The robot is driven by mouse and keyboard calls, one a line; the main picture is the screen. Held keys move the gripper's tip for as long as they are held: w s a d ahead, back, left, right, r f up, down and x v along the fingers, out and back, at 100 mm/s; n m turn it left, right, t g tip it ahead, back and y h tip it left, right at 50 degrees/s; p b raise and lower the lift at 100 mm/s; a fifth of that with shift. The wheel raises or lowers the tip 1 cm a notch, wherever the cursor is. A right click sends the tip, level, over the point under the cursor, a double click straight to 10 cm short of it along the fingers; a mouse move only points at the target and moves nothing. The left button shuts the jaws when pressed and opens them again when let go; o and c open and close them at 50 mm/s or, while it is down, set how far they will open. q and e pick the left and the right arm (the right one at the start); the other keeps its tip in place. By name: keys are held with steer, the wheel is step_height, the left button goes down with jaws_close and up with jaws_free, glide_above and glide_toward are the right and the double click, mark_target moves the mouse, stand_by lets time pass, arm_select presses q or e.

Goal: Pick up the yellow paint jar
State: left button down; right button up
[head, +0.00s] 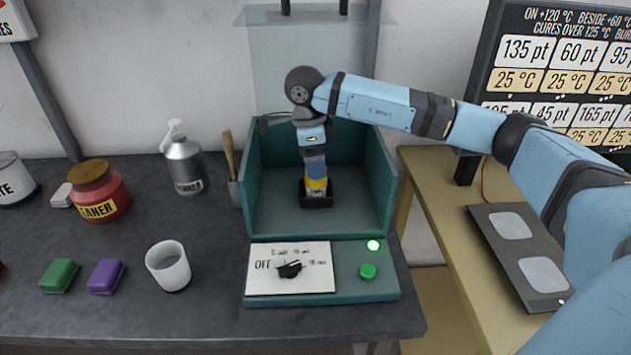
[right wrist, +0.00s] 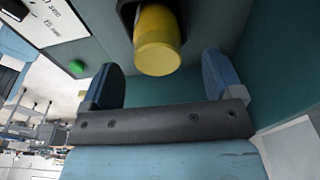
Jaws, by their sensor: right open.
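The yellow paint jar (head: 316,187) stands in a small dark holder (head: 316,202) inside the teal booth, partly hidden in the head view by my right gripper (head: 314,165). The right gripper reaches down into the booth, just over the jar. In the right wrist view the yellow jar (right wrist: 157,42) shows ahead of the two blue fingers of the gripper (right wrist: 159,64). The fingers are spread apart with nothing between them, and a gap shows between them and the jar. My left gripper is not in view.
The teal booth's walls (head: 380,180) stand close on both sides of the gripper. Its front panel has a dial (head: 289,269) and a green button (head: 368,271). A wooden-handled brush (head: 229,155) stands against its left side. A white cup (head: 168,266) and pump bottle (head: 183,162) are further left.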

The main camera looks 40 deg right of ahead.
mark_target(316, 182)
steer(key=f, duration=0.5)
steer(key=shift+s+d+f, duration=0.15)
steer(key=shift+s, duration=0.05)
steer(key=c, duration=1.2)
steer(key=shift+c, duration=0.2)
steer(key=shift+r, duration=0.2)
